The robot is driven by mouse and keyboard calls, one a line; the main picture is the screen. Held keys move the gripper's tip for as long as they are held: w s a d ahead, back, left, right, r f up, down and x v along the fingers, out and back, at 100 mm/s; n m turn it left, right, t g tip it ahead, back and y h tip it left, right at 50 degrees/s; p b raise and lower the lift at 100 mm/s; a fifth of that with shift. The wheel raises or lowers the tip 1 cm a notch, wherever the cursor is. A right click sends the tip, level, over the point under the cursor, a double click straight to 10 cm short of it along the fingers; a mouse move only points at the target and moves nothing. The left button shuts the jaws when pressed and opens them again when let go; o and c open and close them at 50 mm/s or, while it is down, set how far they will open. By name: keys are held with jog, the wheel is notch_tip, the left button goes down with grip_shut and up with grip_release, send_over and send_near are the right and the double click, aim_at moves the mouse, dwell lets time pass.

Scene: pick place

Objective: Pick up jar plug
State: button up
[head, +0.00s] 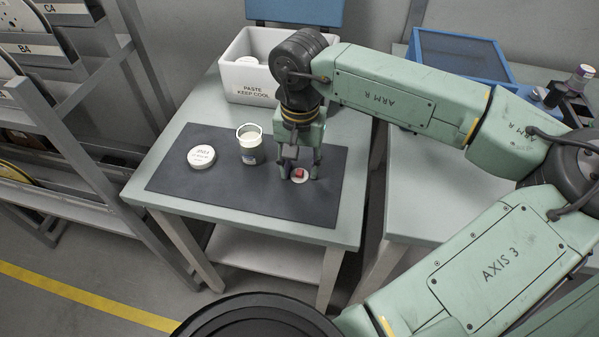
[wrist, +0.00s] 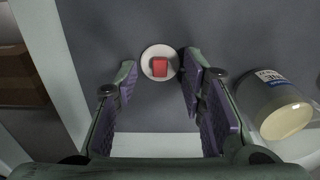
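The jar plug, a small white disc with a red block-shaped grip (head: 299,174), lies on the dark mat (head: 215,187). In the wrist view the plug (wrist: 160,63) sits ahead of and between my fingertips. My gripper (head: 300,171) points down over it, open, with one finger on each side. In the wrist view there is a gap between each finger of my gripper (wrist: 160,80) and the red grip. The open jar (head: 250,148) stands upright to the left of my gripper. It also shows at the right in the wrist view (wrist: 275,105).
A round white lid (head: 201,157) lies on the mat left of the jar. A white bin (head: 247,95) marked "PASTE KEEP COOL" stands behind on the table. A blue tray (head: 460,58) and small bottles are on the right-hand table. The mat's front left is clear.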

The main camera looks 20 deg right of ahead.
jog(key=c, duration=0.8)
